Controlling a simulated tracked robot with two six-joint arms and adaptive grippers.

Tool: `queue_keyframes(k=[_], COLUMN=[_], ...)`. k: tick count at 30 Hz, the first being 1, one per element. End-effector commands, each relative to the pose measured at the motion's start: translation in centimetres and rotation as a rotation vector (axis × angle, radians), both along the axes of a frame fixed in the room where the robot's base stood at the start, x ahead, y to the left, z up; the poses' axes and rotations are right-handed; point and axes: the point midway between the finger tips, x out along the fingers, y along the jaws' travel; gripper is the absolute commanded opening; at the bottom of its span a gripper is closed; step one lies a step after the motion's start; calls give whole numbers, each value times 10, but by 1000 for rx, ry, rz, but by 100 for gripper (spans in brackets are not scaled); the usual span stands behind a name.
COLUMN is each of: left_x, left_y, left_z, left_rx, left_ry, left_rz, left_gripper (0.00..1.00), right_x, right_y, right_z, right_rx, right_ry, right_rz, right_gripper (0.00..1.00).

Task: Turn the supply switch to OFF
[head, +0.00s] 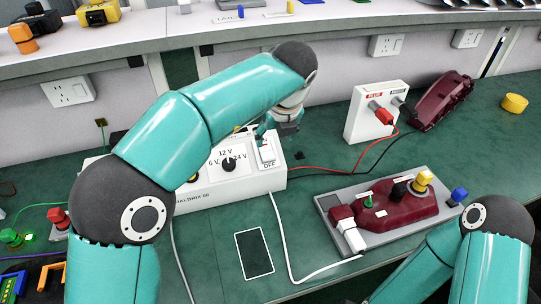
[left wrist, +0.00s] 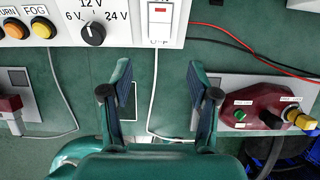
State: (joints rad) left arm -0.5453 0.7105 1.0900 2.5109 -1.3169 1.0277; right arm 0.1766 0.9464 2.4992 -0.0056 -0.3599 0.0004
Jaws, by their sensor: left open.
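The white supply box (head: 243,180) stands on the green bench and has a voltage dial (head: 229,164) marked 6 V, 12 V and 24 V. The supply switch (head: 266,152) is a white rocker at the box's right end, with OFF printed below it. It also shows in the left wrist view (left wrist: 160,17), with a small red mark at its top; its position is hard to tell. My left gripper (left wrist: 160,75) is open and empty, its two fingers apart, with the switch ahead between them. In the head view the arm partly covers the box.
Right of the box, a dark red lamp holder (head: 405,205) sits on a grey plate. A white terminal block (head: 370,115) and a dark red lamp (head: 442,102) stand behind. White, red and black leads cross the bench. A dark rectangle (head: 254,254) lies in front.

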Motion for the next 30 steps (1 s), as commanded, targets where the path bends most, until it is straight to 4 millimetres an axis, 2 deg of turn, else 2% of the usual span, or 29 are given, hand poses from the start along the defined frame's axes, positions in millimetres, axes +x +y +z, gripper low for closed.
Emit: queue_keyframes(k=[1,6,13,18,27,28,30], left_x=[4,17,30,35,36,36,36], left_y=[2,7,13,14,14,15,15], left_z=[-15,-48,-81,-92,-94,-94,-94], left_rx=[2,1,2,0,0,0,0], left_ry=[3,4,2,0,0,0,0], left_rz=[0,0,0,-1,-1,-1,-1], left_gripper=[60,60,60,60,60,59,47], right_x=[0,0,0,0,0,0,0], right_y=[0,0,0,0,0,0,0], right_z=[-5,-11,-15,-16,-16,-16,-16], right_rx=[0,0,0,0,0,0,0], right_ry=[0,0,0,0,0,0,0], right_rz=[0,0,0,0,0,0,0], right_gripper=[60,60,60,60,60,60,60])
